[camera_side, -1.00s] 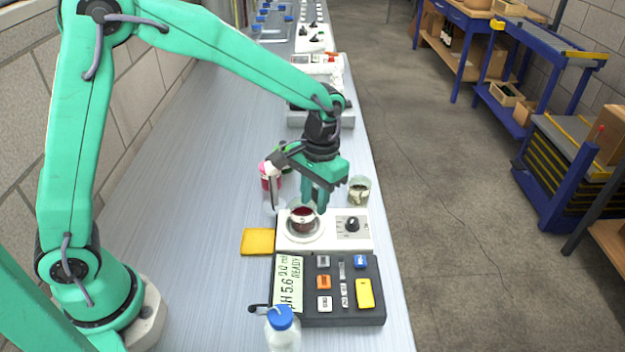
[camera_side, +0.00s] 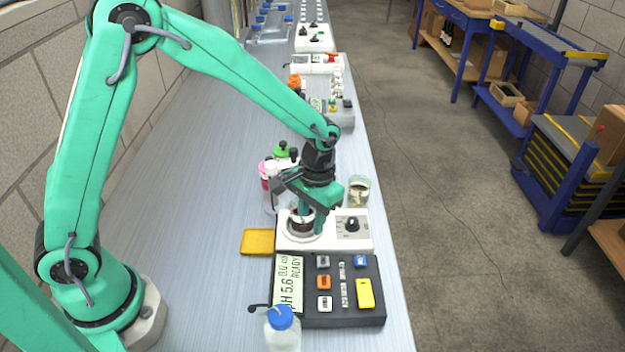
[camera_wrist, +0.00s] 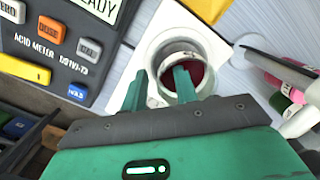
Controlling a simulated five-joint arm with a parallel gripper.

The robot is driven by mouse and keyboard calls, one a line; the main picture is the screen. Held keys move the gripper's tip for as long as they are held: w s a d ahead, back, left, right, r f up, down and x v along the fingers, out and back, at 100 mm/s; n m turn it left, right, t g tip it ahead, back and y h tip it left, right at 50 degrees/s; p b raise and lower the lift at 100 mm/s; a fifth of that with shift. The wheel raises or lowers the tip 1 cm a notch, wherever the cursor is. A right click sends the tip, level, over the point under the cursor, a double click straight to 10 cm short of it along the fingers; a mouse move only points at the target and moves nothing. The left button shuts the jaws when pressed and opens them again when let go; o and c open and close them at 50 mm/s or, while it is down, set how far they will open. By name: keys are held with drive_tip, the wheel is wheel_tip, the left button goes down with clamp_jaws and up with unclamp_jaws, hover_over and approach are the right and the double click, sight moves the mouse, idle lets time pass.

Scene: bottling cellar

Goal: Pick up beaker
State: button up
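The beaker (camera_side: 299,222) is small and clear, with dark red liquid, and stands on the round plate of a white stirrer (camera_side: 352,241) with a black knob. The beaker also shows in the wrist view (camera_wrist: 197,72). My gripper (camera_side: 311,223) is down at the beaker, pointing downward, and partly covers it in the side view. In the wrist view my gripper (camera_wrist: 160,88) has its two green fingers apart. The right finger overlaps the beaker's opening and the left one is beside its rim. I cannot tell whether either touches the glass.
The acid meter (camera_side: 340,290) lies in front of the stirrer, with a blue-capped bottle (camera_side: 283,330) near it. A yellow pad (camera_side: 258,241) is to the left. Another beaker (camera_side: 359,191) and bottles (camera_side: 267,175) stand behind. The bench left of the pad is clear.

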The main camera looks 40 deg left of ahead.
idle(0.3)
clamp_jaws()
drive_tip(key=shift+r, duration=0.1)
drive_tip(key=shift+r, duration=0.7)
drive_tip(key=r, duration=0.3)
drive_tip(key=shift+s+d+r, duration=0.1)
drive_tip(key=shift+s+d, duration=0.2)
drive_tip(key=shift+d, duration=0.05)
drive_tip(key=s+d+r, duration=0.6)
drive_tip(key=s+d, duration=0.1)
drive_tip(key=shift+s+d+r, duration=0.15)
drive_tip(key=shift+s, duration=0.25)
